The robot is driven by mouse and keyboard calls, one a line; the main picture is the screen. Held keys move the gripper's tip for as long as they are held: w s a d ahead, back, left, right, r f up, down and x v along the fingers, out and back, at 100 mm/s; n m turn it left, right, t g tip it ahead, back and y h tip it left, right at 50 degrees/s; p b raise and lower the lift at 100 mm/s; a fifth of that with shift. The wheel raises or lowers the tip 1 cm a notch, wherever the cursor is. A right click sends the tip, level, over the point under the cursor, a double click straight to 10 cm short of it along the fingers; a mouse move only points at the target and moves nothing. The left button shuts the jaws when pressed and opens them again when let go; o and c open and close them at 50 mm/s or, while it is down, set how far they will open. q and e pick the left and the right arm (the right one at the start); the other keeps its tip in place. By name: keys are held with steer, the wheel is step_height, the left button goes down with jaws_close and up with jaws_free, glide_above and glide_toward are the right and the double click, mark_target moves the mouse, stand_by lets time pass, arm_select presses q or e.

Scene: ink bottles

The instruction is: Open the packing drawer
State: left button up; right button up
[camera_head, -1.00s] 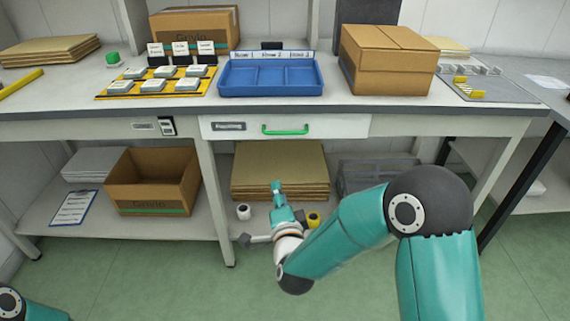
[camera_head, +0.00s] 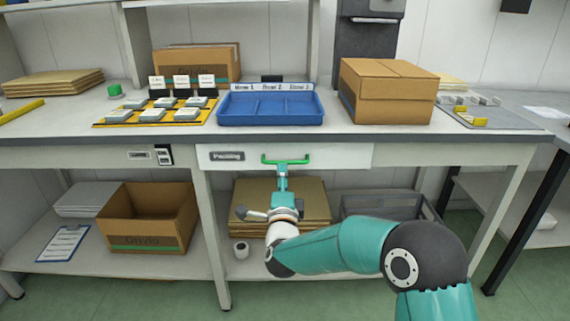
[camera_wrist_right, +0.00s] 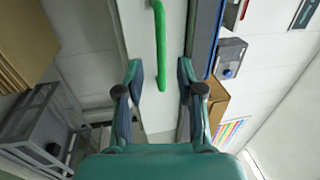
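The packing drawer (camera_head: 340,156) is a white front under the worktop with a "Packing" label (camera_head: 228,156). It looks shut, flush with the table frame. Its green bar handle (camera_head: 298,161) is in the middle of the front. My right gripper (camera_head: 283,170) is at the handle, reaching up from below. In the right wrist view, the right gripper (camera_wrist_right: 160,67) is open, one finger on each side of the green handle (camera_wrist_right: 160,40). Neither finger visibly touches it. How deep the handle sits between the fingers is unclear. My left gripper is not in view.
A blue divided tray (camera_head: 270,121) and a closed carton (camera_head: 388,110) stand on the worktop above the drawer. An open box (camera_head: 150,240), flat cardboard (camera_head: 310,205) and a grey crate (camera_head: 405,207) are on the lower shelf. A switch box (camera_head: 163,154) is left of the drawer.

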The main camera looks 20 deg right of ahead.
steer(key=x, duration=0.5)
steer(key=shift+w+d, duration=0.1)
steer(key=shift+w, duration=0.3)
jaws_close()
